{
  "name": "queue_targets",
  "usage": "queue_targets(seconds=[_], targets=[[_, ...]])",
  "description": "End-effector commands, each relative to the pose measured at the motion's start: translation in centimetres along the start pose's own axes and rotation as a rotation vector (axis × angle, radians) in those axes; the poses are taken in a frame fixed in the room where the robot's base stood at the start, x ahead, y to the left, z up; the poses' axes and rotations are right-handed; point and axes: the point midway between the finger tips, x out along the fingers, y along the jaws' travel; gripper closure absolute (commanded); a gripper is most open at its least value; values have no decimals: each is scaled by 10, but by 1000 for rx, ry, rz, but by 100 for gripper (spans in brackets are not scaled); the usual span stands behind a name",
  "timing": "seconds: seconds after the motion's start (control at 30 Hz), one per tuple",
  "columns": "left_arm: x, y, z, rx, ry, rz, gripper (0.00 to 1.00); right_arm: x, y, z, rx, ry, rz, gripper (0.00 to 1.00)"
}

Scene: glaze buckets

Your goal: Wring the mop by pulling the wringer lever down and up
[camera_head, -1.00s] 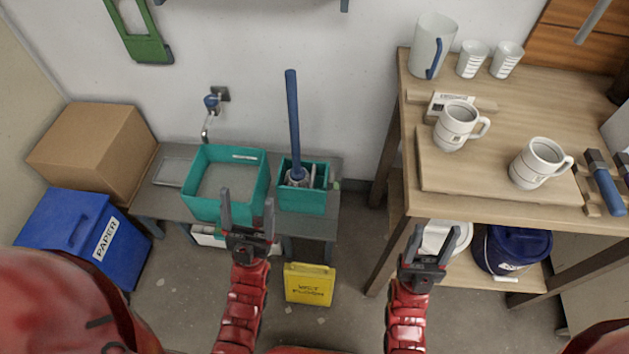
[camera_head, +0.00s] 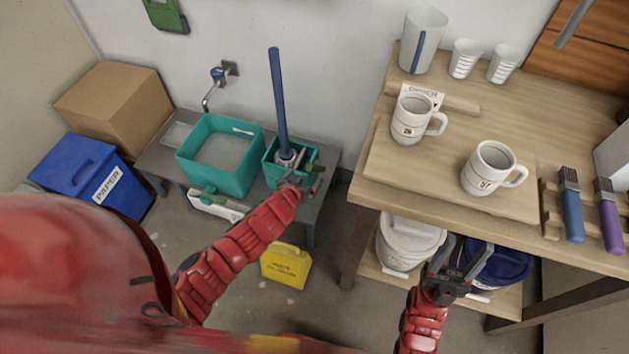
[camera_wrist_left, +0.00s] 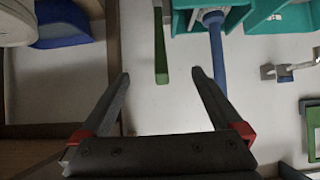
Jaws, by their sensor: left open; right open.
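The teal mop bucket (camera_head: 272,171) stands on the low grey bench, with the mop's blue handle (camera_head: 278,100) rising upright from the wringer. The green wringer lever (camera_wrist_left: 161,55) shows in the left wrist view, its end between the two fingertips in the picture; whether it is within their reach I cannot tell. My left gripper (camera_head: 303,183) is open at the bucket's right front side and partly hides the bucket and lever in the head view. It also shows in the left wrist view (camera_wrist_left: 160,75), empty. My right gripper (camera_head: 465,252) is open and empty before the wooden table's lower shelf.
A larger teal basin (camera_head: 221,158) stands left of the mop bucket. A yellow wet-floor sign (camera_head: 286,265) stands on the floor in front. The wooden table (camera_head: 450,208) with mugs is at right, lidded buckets below. A blue paper bin (camera_head: 80,172) and cardboard box (camera_head: 115,105) are at left.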

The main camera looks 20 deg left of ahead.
Motion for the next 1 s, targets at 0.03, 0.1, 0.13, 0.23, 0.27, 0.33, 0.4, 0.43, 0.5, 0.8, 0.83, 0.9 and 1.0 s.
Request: queue_targets(seconds=[0.03, 0.1, 0.13, 0.23, 0.27, 0.33, 0.4, 0.43, 0.5, 0.8, 0.83, 0.9, 1.0], targets=[[6, -1, 3, 1, -4, -4, 0, -6, 0, 1, 0, 0, 0, 44], [18, -1, 4, 2, -3, -4, 0, -14, -1, 2, 0, 0, 0, 44], [24, 0, 4, 1, 0, -3, 0, -18, -1, 3, 0, 0, 0, 44], [46, 1, 5, 1, 1, -1, 0, -33, -2, 6, 0, 0, 0, 44], [52, 1, 5, 2, 2, 0, 0, -37, -2, 6, 0, 0, 0, 44], [66, 1, 4, -1, 3, -1, 0, -45, -2, 8, 0, 0, 0, 44], [76, 1, 1, -5, 3, -1, 0, -47, -2, 8, 0, 0, 0, 44], [80, 0, 2, -4, 2, -1, 0, -49, -2, 8, 0, 0, 0, 44], [89, 0, 2, -4, 1, -3, 0, -54, -3, 9, 0, 0, 0, 44], [98, 0, -2, 1, 3, 1, 0, -57, -3, 10, 0, 0, 0, 44], [98, 0, -2, 1, 3, 1, 0, -57, -3, 10, 0, 0, 0, 44], [98, 0, -2, 1, 3, 1, 0, -57, -3, 10, 0, 0, 0, 44], [98, 0, -1, 0, 3, 1, 16, -57, -3, 10, 0, 0, 0, 44]])
